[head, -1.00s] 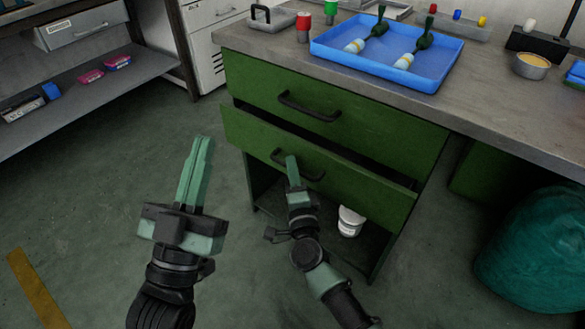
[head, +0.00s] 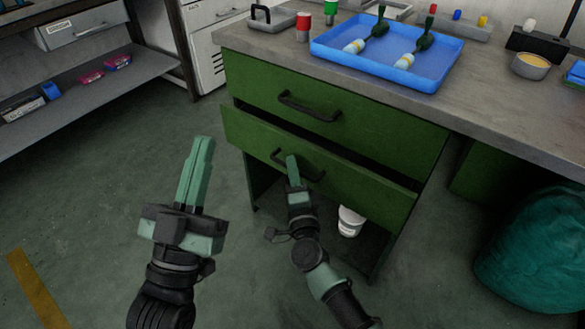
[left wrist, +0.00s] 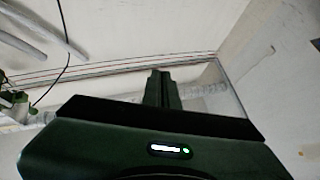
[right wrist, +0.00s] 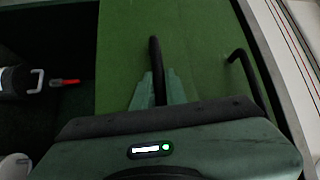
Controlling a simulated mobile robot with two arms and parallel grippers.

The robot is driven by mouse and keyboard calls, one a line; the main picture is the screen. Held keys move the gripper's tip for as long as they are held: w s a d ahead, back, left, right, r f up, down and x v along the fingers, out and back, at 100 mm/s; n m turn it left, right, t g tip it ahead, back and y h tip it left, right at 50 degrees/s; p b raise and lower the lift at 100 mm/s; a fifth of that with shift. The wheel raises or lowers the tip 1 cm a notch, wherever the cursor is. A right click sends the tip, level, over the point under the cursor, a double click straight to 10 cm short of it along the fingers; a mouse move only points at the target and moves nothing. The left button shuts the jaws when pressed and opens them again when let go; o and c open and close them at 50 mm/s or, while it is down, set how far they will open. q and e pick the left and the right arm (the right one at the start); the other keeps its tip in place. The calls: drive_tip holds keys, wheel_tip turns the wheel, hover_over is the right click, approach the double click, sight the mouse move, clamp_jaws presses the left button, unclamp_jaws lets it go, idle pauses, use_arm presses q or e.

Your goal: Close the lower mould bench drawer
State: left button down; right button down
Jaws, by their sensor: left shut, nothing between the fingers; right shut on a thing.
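The lower drawer (head: 370,195) of the green mould bench is partly open, its front standing out from the bench with a dark gap along its top edge. My right gripper (head: 291,160) is shut on the black handle (head: 312,176) of this drawer. The right wrist view shows the handle (right wrist: 155,60) between the fingers. The upper drawer (head: 375,125), with its own handle (head: 310,108), is shut. My left gripper (head: 204,142) is shut and empty, held over the floor left of the bench. Its closed fingers show in the left wrist view (left wrist: 161,88).
A blue tray (head: 322,56) with two tools stands on the bench top (head: 480,85). A white container (head: 350,221) sits in the open space under the drawers. A teal sack (head: 535,250) stands at right. The floor left of the bench is clear.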

sight(304, 163)
drive_tip(key=shift+f, duration=0.1)
